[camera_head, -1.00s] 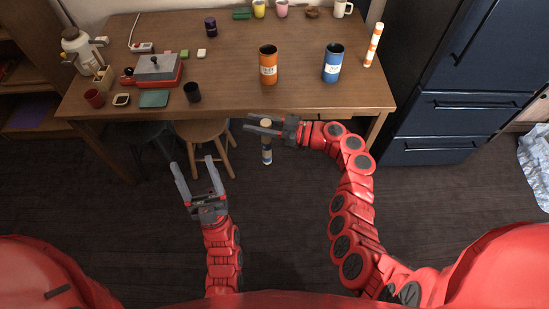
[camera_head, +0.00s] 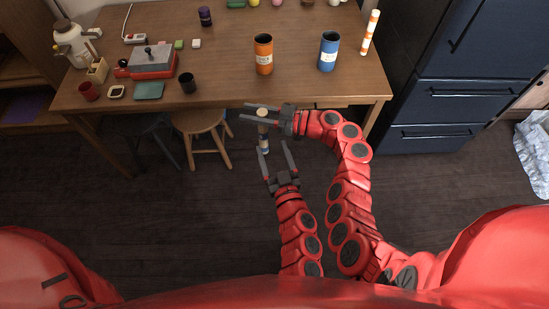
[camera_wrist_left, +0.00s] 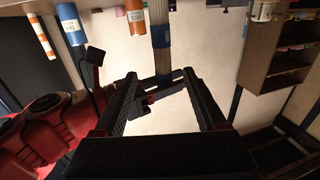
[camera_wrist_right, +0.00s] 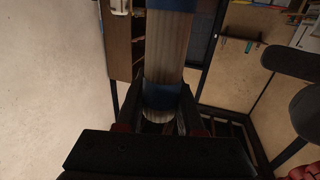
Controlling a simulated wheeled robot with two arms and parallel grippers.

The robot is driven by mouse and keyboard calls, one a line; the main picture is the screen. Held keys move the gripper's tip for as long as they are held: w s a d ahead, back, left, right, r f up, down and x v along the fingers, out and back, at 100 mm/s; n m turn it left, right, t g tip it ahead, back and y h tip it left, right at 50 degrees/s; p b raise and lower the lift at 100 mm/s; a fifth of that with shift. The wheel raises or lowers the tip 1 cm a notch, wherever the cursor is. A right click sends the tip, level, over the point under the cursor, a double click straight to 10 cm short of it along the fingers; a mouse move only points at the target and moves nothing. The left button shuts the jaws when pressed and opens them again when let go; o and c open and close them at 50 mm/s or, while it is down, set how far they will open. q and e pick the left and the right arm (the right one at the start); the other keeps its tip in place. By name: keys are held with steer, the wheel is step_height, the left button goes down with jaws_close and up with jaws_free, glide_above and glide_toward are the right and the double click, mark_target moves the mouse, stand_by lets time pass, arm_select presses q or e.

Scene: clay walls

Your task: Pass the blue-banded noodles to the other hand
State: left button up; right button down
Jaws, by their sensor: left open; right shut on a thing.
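The blue-banded noodles (camera_head: 264,133) are an upright pale bundle held in front of the table's near edge. In the right wrist view the bundle (camera_wrist_right: 167,48) has blue bands and stands between the fingers. My right gripper (camera_head: 248,112) is shut on it near its upper end. My left gripper (camera_head: 273,148) is open and empty, just below the right one, its fingertips close to the bundle's lower part. In the left wrist view the bundle (camera_wrist_left: 161,55) appears beyond and between the open fingertips (camera_wrist_left: 158,73). Contact with the left fingers cannot be told.
A stool (camera_head: 202,125) stands below the front edge. A dark blue cabinet (camera_head: 455,100) is at right.

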mark_target(265, 130)
arm_select(q)
steer(key=x, duration=0.9)
steer(key=shift+w+a, duration=0.15)
jaws_close()
arm_select(e)
steer(key=shift+c, duration=2.2)
jaws_free()
steer(key=shift+d, duration=0.1)
